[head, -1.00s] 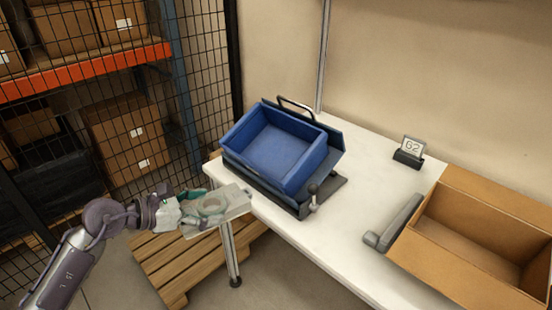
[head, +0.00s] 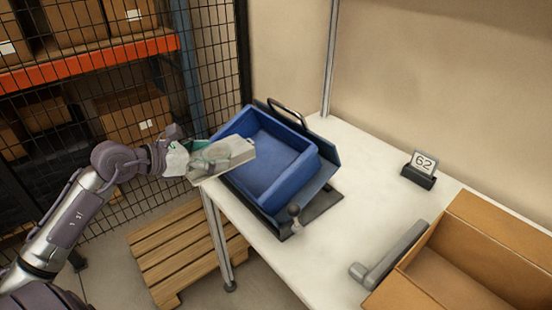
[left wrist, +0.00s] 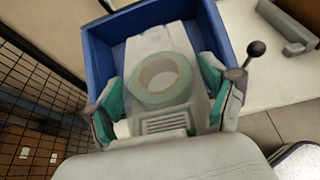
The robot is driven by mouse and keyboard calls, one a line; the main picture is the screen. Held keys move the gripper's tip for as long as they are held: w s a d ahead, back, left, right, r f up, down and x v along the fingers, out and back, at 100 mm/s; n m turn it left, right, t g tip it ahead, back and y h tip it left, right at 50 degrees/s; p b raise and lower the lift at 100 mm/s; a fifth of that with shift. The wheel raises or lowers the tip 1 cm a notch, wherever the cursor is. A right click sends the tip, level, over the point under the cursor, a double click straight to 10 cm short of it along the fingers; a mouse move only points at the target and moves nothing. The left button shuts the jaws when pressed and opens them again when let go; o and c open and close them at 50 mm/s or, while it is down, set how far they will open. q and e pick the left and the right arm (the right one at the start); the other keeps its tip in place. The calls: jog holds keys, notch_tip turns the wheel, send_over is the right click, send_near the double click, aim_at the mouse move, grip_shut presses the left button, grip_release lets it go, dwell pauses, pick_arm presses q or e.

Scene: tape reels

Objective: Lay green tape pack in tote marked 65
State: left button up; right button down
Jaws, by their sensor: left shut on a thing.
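My left gripper (head: 205,160) is shut on the green tape pack (head: 232,152), a flat pale pack. In the left wrist view the pack (left wrist: 140,48) shows a pale green ring of tape between the two teal-padded fingers. The pack is held at the left side of an empty blue tote (head: 297,174) and overlaps its left rim in the head view. In the left wrist view the tote (left wrist: 97,55) lies behind the pack. The tote sits tilted on a dark stand. No number 65 can be read. My right gripper is not in view.
A sign reading 62 (head: 424,163) stands on the white table (head: 345,150), near an open cardboard box (head: 490,225). A grey bar-shaped piece (head: 390,257) lies beside the box. A black ball-topped lever (head: 294,212) is at the stand's front. A wooden pallet (head: 180,245) is on the floor.

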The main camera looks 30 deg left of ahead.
aim_at(236, 154)
pick_arm(q)
jog(key=p+x, duration=0.2)
jog(key=x, duration=0.7)
jog(key=f+p+x, duration=0.1)
jog(key=x, duration=0.4)
jog(key=shift+f+p, duration=0.35)
jog(key=shift+f, duration=0.05)
jog(key=shift+w+f, duration=0.15)
jog(key=shift+f, duration=0.05)
jog(key=shift+f+b, duration=0.5)
jog(key=shift+f, duration=0.1)
jog(key=o, duration=1.1)
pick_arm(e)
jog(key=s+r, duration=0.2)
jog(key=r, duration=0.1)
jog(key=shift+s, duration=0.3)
